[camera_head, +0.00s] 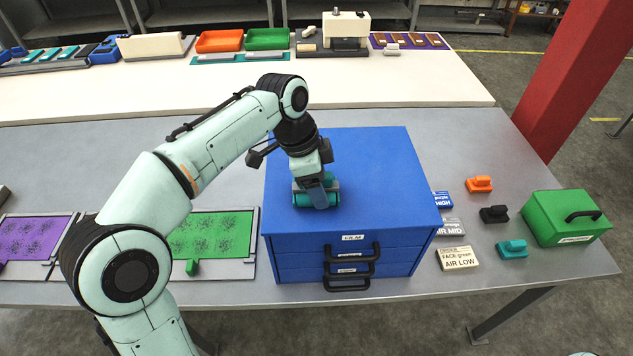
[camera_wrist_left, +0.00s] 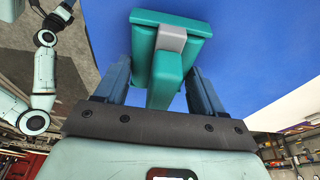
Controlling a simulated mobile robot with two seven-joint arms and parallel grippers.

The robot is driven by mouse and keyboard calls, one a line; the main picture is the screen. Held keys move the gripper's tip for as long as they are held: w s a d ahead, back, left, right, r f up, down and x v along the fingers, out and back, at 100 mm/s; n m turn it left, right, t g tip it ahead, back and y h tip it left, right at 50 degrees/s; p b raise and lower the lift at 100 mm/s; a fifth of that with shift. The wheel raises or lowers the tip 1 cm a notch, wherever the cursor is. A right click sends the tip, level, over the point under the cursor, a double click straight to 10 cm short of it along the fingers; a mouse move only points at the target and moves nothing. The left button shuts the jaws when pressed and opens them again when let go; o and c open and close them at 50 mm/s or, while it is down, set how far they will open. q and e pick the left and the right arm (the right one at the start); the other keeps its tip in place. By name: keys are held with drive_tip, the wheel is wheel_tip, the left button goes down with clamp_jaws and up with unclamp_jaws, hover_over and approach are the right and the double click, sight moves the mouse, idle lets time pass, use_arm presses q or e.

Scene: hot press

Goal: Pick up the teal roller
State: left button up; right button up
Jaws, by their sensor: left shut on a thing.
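The teal roller (camera_head: 316,198) is at the top of the blue drawer cabinet (camera_head: 380,165), near its front left part. My left gripper (camera_head: 318,186) points down from above and is shut on the roller's handle. In the left wrist view the teal roller (camera_wrist_left: 168,50) shows a wide teal head, a grey block and a teal handle between the two blue fingers of the gripper (camera_wrist_left: 160,85). I cannot tell whether the roller still touches the cabinet top.
A green panel (camera_head: 215,235) and a purple panel (camera_head: 35,238) lie left of the cabinet. Label cards (camera_head: 458,258), small orange, black and teal handled blocks and a green case (camera_head: 566,218) stand to the right. The cabinet's black handles (camera_head: 350,260) jut out in front.

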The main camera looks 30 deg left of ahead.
use_arm(q)
wheel_tip(320, 180, up, 20)
drive_tip(key=p, duration=0.4)
use_arm(e)
drive_tip(key=w+r, duration=0.5)
drive_tip(key=shift+w+t, duration=0.2)
drive_tip(key=shift+t, duration=0.2)
use_arm(q)
drive_tip(key=shift+s, duration=0.1)
use_arm(e)
drive_tip(key=shift+s+r, duration=0.1)
